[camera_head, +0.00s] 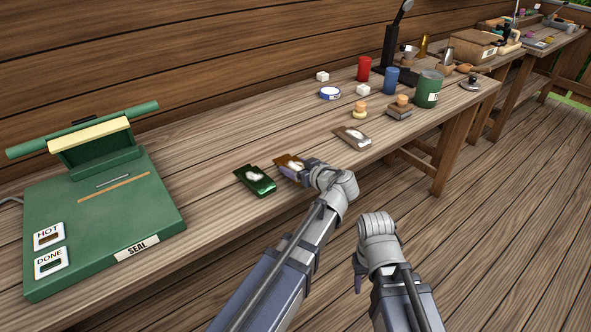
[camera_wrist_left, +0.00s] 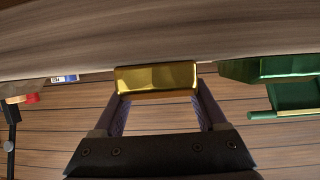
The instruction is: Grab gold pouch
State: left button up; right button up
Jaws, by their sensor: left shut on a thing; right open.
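The gold pouch (camera_head: 289,164) is at the table's front edge, partly hidden by my left gripper (camera_head: 302,178). In the left wrist view the shiny gold pouch (camera_wrist_left: 157,77) sits between the two fingertips of my left gripper (camera_wrist_left: 158,98), which is shut on it. I cannot tell whether the pouch is clear of the table. A green pouch (camera_head: 257,181) lies just left of it, and a silver pouch (camera_head: 353,138) lies farther right. My right gripper (camera_head: 358,282) is open, off the table's front edge, its fingers mostly hidden by its wrist.
A green sealing machine (camera_head: 110,213) with a raised lid fills the table's left end. Farther right are a blue-and-white roll (camera_head: 330,93), a red cylinder (camera_head: 363,69), a blue cylinder (camera_head: 391,77), stamps (camera_head: 399,108) and a green can (camera_head: 428,90).

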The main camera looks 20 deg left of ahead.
aim_at(296, 166)
pick_arm(q)
notch_tip(296, 166, up, 10)
jog(key=p, duration=1)
